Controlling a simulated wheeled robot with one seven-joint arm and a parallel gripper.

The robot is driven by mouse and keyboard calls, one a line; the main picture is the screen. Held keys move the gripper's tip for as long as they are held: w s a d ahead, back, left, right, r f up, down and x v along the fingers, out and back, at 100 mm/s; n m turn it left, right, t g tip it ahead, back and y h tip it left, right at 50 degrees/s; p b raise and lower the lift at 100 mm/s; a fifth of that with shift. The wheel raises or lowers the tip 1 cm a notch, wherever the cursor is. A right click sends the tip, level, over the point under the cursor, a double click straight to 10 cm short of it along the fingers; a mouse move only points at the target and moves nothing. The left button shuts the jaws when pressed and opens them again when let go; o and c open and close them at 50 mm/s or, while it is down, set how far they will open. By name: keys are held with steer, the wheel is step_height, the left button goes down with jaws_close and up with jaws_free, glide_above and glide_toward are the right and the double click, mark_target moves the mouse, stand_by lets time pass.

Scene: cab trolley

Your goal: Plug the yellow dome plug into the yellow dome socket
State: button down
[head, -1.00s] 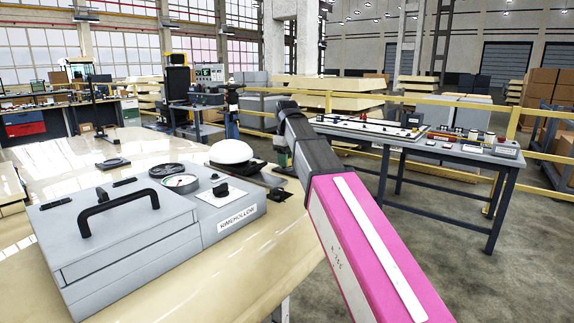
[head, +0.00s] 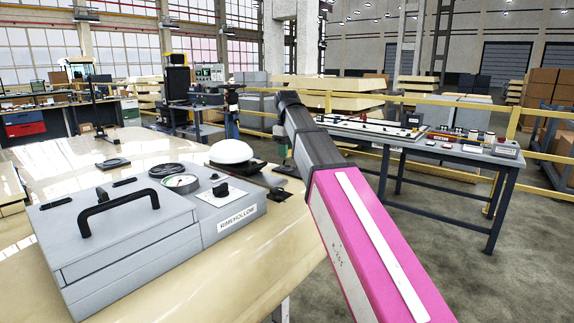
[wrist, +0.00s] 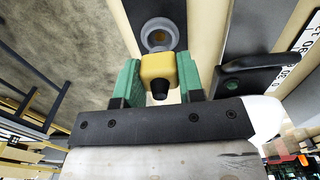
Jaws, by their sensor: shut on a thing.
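In the wrist view my gripper (wrist: 160,70) has its green fingers closed on the sides of the yellow dome plug (wrist: 158,66), which has a dark tip facing the camera. Beyond the plug is a round socket (wrist: 160,35) with a grey ring and a yellowish inside, set on a black plate. The plug's far end overlaps the ring's near edge in this view. I cannot tell whether they touch. In the head view my gripper (head: 282,157) is partly hidden behind my arm, over the table's right edge; the plug is not visible there.
The cream table (head: 250,270) carries a grey case (head: 120,235) with a black handle and a gauge. A white dome (head: 231,151) stands close left of my gripper. A dark workbench (head: 440,155) stands to the right. Open floor lies between.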

steer(key=shift+r, duration=1.25)
